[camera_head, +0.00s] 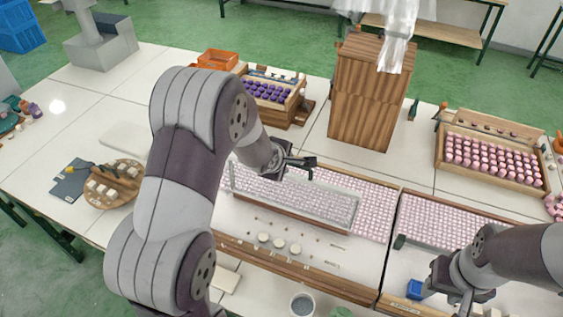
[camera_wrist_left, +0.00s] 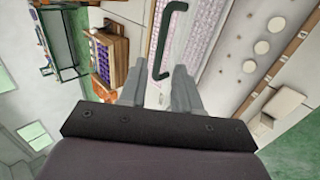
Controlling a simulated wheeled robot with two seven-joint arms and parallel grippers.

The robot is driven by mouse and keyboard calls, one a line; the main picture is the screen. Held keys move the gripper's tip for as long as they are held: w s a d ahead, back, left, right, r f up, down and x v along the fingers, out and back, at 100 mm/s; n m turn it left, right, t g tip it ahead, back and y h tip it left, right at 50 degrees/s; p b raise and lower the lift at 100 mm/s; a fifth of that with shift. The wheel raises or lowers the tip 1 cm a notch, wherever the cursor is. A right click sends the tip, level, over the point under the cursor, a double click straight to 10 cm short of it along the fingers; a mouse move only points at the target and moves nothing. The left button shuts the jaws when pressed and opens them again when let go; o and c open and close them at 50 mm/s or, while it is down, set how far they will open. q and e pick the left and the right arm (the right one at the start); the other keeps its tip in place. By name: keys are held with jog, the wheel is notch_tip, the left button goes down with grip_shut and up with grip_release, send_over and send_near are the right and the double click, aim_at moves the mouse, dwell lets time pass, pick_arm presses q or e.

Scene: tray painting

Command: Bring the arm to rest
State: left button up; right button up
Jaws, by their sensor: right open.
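My left arm crosses the middle of the head view, its gripper (camera_head: 297,165) above the pink-filled tray (camera_head: 378,212) and a grey frame (camera_head: 330,211). In the left wrist view its two grey fingers (camera_wrist_left: 160,92) stand apart with nothing visible between them. A dark bracket-shaped handle (camera_wrist_left: 164,42) shows just beyond the fingertips; I cannot tell if they touch it. My right gripper (camera_head: 464,297) is low at the right, open, near a small blue block (camera_head: 415,289). Its fingertips are partly cut off by the lower edge.
A wooden cabinet (camera_head: 368,95) stands behind the tray. A box of purple pieces (camera_head: 268,91) is left of it, and a box of pink pieces (camera_head: 494,162) is right. A round wooden board (camera_head: 112,195) lies at left. White table (camera_head: 90,120) is bare at upper left.

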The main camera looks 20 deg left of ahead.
pick_arm(q)
jog(key=v, duration=0.3)
jog(key=shift+a+r, duration=0.1)
dwell(0.3)
